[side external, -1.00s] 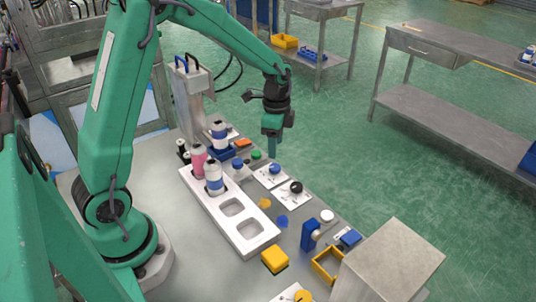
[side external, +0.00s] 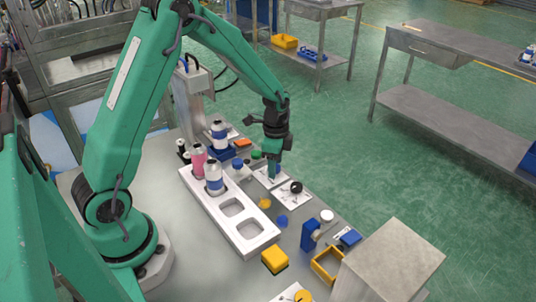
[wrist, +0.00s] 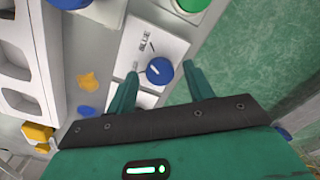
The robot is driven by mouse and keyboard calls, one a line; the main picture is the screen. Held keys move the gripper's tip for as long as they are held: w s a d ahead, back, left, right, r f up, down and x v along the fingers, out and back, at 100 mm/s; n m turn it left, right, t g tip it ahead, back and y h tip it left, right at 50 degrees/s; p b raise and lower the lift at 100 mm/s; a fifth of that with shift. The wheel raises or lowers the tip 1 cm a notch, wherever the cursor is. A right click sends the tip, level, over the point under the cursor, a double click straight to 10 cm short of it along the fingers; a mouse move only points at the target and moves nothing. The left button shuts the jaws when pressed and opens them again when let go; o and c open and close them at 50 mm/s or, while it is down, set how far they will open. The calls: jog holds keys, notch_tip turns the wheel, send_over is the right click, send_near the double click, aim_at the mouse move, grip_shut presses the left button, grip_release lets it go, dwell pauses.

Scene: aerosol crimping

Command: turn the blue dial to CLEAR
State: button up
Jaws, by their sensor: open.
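The blue dial (wrist: 159,70) is a round knob with a white pointer mark, set on a white labelled plate (wrist: 160,45). In the wrist view it lies between the two green fingers of my gripper (wrist: 160,74), which are open, with visible room on both sides. In the side external view my gripper (side external: 273,172) points down over the dial's plate (side external: 262,177) and mostly hides the dial. Whether the fingertips are down at dial height I cannot tell.
A plate with a black knob (side external: 296,187) is close beside the dial. A green button (wrist: 192,4) is on the other side. A white tray (side external: 246,246) with bottles stands to the left. Yellow (side external: 264,203) and blue (side external: 281,221) pieces lie nearby.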

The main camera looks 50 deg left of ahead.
jog(key=c, duration=1)
jog(key=shift+n, duration=0.5)
jog(key=n, duration=0.9)
jog(key=shift+n, duration=0.3)
jog(key=shift+r+n, duration=0.1)
jog(key=shift+n, duration=1.8)
jog(key=o, duration=1)
